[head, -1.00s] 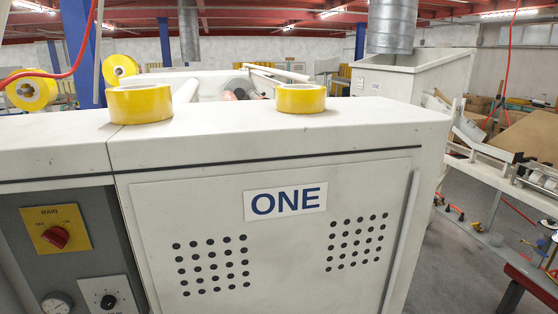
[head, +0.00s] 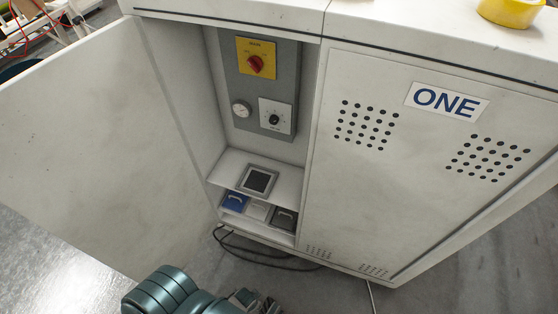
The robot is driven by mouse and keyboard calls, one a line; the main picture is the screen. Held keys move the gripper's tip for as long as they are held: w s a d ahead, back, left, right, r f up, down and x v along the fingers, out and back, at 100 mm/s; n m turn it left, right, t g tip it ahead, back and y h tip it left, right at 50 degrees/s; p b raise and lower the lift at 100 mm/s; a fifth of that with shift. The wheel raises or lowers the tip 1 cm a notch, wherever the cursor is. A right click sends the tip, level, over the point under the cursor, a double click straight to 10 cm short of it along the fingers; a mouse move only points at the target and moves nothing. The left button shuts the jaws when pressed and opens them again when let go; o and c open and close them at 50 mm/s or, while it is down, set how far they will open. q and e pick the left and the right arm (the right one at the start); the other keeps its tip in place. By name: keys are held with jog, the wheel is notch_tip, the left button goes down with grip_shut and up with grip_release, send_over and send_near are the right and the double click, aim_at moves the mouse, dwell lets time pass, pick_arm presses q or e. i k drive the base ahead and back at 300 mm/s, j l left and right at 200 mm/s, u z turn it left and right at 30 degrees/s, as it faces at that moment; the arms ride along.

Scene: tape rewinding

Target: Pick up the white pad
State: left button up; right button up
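The white pad (head: 258,210) sits in the low compartment of the open cabinet, between a blue pad (head: 234,202) and a dark grey pad (head: 284,219). A teal arm of mine, which looks like the left one, shows at the bottom edge. Small grey parts at its right end look like my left gripper (head: 250,300). It is in front of the cabinet, apart from the pads, and cut off by the frame, so its fingers cannot be made out. My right gripper is not in view.
The cabinet door (head: 100,140) stands wide open on the left. A shelf (head: 285,183) with a dark square-faced device (head: 258,181) lies just above the pads. The control panel (head: 265,90) is higher up. Black cables (head: 255,256) lie on the floor in front.

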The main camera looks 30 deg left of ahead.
aim_at(257, 208)
jog(key=u, duration=1.3)
